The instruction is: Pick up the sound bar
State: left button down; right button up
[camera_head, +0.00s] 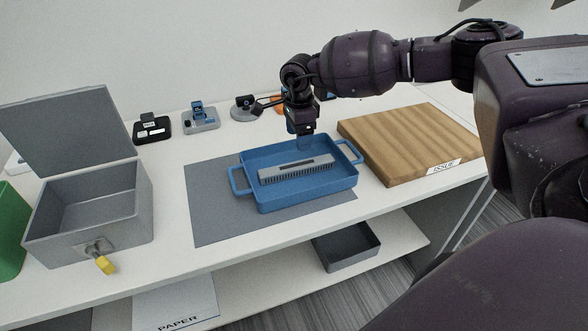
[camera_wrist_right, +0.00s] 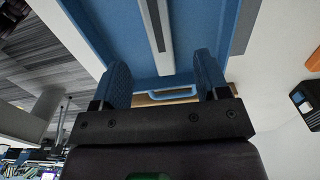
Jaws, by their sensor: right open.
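The sound bar (camera_head: 295,170) is a long light grey bar with a dark strip on top and a slotted front. It lies in the blue tray (camera_head: 241,194), which has a handle at each end and rests partly on a grey mat. My right gripper (camera_head: 306,142) is above the tray's back right part, near the bar's right end, and points down. In the right wrist view its two blue fingers (camera_wrist_right: 161,82) are open and apart, with the sound bar (camera_wrist_right: 158,35) ahead between them. I cannot tell the exact height gap. My left gripper is not in view.
A wooden board (camera_head: 410,142) labelled ISSUE lies right of the tray. An open grey metal box (camera_head: 138,215) with a yellow-tagged lock stands at the left. Small devices (camera_head: 201,118) line the back. A grey bin (camera_head: 346,258) sits on the shelf below. The grey mat (camera_head: 215,215) is bare left of the tray.

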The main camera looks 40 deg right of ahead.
aim_at(297, 165)
notch_tip(297, 165, down, 5)
jog(key=shift+a+f, duration=0.1)
jog(key=shift+s+a+f+b, duration=0.1)
jog(key=shift+a+f+b, duration=0.1)
jog(key=shift+f, duration=1.1)
jog(key=shift+a+f+b, duration=0.1)
jog(key=shift+f+b, duration=0.1)
jog(key=shift+f, duration=1.05)
